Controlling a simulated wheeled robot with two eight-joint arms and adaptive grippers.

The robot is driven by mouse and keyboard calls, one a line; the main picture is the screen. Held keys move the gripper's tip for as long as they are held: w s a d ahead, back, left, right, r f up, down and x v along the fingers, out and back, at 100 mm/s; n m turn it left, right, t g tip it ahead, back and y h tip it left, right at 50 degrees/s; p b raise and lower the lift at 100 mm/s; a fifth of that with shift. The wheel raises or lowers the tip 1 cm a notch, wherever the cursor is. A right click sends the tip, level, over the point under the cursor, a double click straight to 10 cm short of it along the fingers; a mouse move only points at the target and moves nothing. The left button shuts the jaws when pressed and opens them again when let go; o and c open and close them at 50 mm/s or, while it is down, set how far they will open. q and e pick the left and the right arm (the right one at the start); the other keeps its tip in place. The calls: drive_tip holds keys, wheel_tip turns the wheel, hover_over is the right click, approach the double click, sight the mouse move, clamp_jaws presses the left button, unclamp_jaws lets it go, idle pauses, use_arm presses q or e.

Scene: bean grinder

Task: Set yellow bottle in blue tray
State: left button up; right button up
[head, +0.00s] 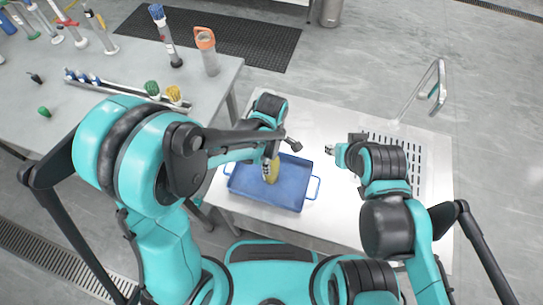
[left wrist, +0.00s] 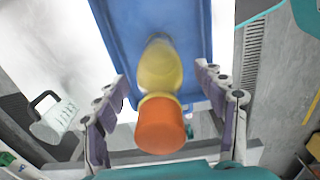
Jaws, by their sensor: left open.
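The yellow bottle (head: 272,172) is inside the outline of the blue tray (head: 287,198), towards its far side. It looks upright, partly hidden by my left gripper. In the left wrist view the yellow bottle (left wrist: 160,70) has an orange cap facing the camera, and its far end is over the blue tray (left wrist: 118,40). I cannot tell for sure that its base touches the tray floor. My left gripper (left wrist: 160,102) is open, with one finger on each side of the bottle and gaps visible. My right gripper (head: 330,150) is right of the tray, above the table; its jaws are too small to read.
The tray sits on a white table (head: 330,225) with a slotted drain area (head: 418,150) and a tap (head: 432,88) at right. A grey bench (head: 110,70) at left holds a rack, caps and an orange-topped bottle (head: 206,50). A clear beaker (left wrist: 55,120) shows in the left wrist view.

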use_arm(q)
drive_tip(key=shift+r, duration=0.1)
drive_tip(key=shift+r, duration=0.3)
wheel_tip(320, 180, up, 11)
drive_tip(key=p, duration=0.4)
drive_tip(key=shift+r, duration=0.2)
drive_tip(key=s+a+r+m+t, duration=0.3)
drive_tip(key=a+r+m, duration=0.1)
drive_tip(key=a+m, duration=0.3)
drive_tip(key=s+a+r+m+t, duration=0.3)
drive_tip(key=a+m, duration=0.4)
drive_tip(key=a, duration=0.4)
drive_tip(key=shift+r+t, duration=0.4)
drive_tip(key=shift+t, duration=0.2)
wheel_tip(320, 180, down, 5)
drive_tip(key=b, duration=0.5)
drive_tip(key=shift+f, duration=0.2)
